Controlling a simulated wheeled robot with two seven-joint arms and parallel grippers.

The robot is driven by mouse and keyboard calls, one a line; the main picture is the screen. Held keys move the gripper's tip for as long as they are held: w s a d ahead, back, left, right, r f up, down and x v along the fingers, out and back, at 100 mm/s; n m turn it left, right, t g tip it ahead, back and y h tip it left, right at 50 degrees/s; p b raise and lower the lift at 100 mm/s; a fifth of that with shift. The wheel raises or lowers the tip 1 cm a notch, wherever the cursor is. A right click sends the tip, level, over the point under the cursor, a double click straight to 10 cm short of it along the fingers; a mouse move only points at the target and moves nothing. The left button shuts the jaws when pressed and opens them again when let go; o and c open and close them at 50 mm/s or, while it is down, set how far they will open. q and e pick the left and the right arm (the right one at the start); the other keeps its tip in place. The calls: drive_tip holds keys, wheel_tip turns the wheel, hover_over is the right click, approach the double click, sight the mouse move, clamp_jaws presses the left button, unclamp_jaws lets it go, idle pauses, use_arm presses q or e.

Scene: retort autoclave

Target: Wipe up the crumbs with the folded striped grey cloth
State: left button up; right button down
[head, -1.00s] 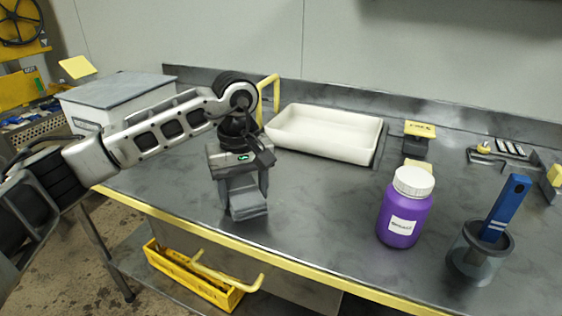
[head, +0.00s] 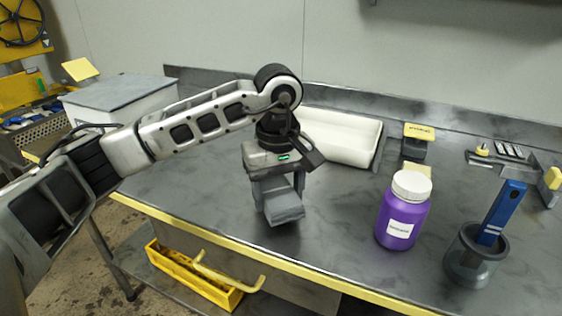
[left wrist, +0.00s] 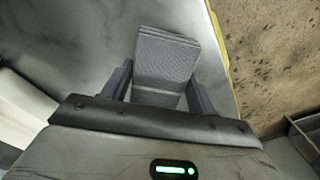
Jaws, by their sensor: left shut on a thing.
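The folded grey cloth (head: 285,209) is between the fingers of my left gripper (head: 279,192), at the left-middle part of the steel table. In the left wrist view the cloth (left wrist: 166,52) shows stacked folds and a fine ribbed surface, pointing away from the left gripper (left wrist: 161,85), whose fingers stand on either side of it. The cloth is low over the tabletop; I cannot tell whether it touches. I cannot make out crumbs among the dark smudges of the top. My right gripper is not in view.
A white tray (head: 345,138) stands behind the left gripper. A purple jar (head: 401,222) and a grey holder (head: 470,262) with a blue-handled tool (head: 503,211) stand to the right. The steel table (head: 335,215) is bare between gripper and jar; its yellow front edge (head: 232,244) is near.

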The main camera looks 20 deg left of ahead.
use_arm(q)
drive_tip(key=shift+r+p, duration=1.45)
drive_tip(key=shift+r, duration=1.25)
